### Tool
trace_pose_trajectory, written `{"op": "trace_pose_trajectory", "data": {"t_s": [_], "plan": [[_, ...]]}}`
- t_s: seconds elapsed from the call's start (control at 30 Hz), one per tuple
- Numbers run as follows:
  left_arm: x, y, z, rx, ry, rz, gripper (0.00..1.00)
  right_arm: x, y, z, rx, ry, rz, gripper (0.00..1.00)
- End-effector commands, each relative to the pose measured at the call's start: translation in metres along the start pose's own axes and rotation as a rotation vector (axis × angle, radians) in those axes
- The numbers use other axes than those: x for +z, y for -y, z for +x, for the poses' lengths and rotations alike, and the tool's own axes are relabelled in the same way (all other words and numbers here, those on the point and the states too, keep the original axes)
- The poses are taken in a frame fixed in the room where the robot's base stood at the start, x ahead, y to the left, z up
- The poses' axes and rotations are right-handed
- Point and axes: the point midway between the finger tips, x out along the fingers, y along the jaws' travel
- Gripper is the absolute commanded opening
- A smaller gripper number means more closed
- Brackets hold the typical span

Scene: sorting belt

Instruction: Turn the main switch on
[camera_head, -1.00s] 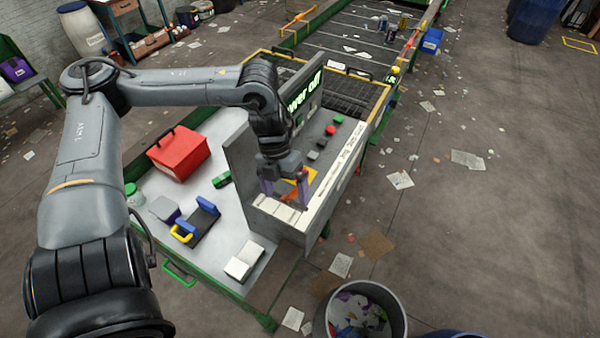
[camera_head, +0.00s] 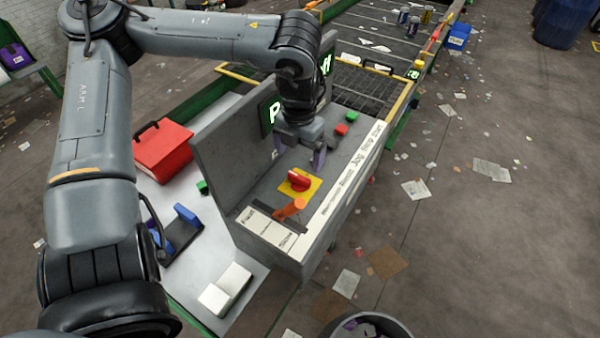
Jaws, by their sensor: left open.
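The control panel (camera_head: 345,178) is a grey box with a raised back wall, standing at the side of the white table. On its top a red rotary knob (camera_head: 299,181) sits on a yellow plate (camera_head: 312,190). An orange lever (camera_head: 289,209) stands in front of it, tilted. I cannot tell which of the two is the main switch. My left gripper (camera_head: 299,158) is open and empty, pointing down just behind the red knob and apart from it. My right gripper is not in view.
Red (camera_head: 341,130) and green (camera_head: 352,116) buttons lie beyond the gripper on the panel. A red box (camera_head: 163,150), a blue-and-black tool (camera_head: 180,232) and a white block (camera_head: 225,290) rest on the table. The conveyor (camera_head: 370,90) runs behind; a bin (camera_head: 365,328) stands in front.

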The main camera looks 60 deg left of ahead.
Motion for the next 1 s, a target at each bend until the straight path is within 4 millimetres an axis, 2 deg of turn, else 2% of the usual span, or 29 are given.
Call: {"op": "trace_pose_trajectory", "data": {"t_s": [0.03, 0.2, 0.43, 0.63, 0.93, 1.0], "plan": [[-0.001, 0.0, 0.011, 0.0, -0.006, 0.0, 0.96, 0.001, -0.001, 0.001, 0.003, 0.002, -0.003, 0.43], [-0.001, 0.0, 0.039, 0.0, -0.006, 0.001, 0.96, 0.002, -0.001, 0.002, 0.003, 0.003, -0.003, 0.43], [-0.001, 0.0, 0.068, 0.0, -0.004, 0.0, 0.96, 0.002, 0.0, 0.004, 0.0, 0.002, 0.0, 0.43], [0.0, 0.0, 0.078, -0.001, -0.001, 0.0, 0.96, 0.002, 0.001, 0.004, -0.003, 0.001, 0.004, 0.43], [0.0, 0.0, 0.08, -0.001, 0.0, 0.0, 0.96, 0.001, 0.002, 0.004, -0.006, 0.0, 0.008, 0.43], [0.0, 0.0, 0.08, -0.001, 0.0, 0.0, 0.87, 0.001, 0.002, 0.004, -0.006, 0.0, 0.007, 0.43]]}}
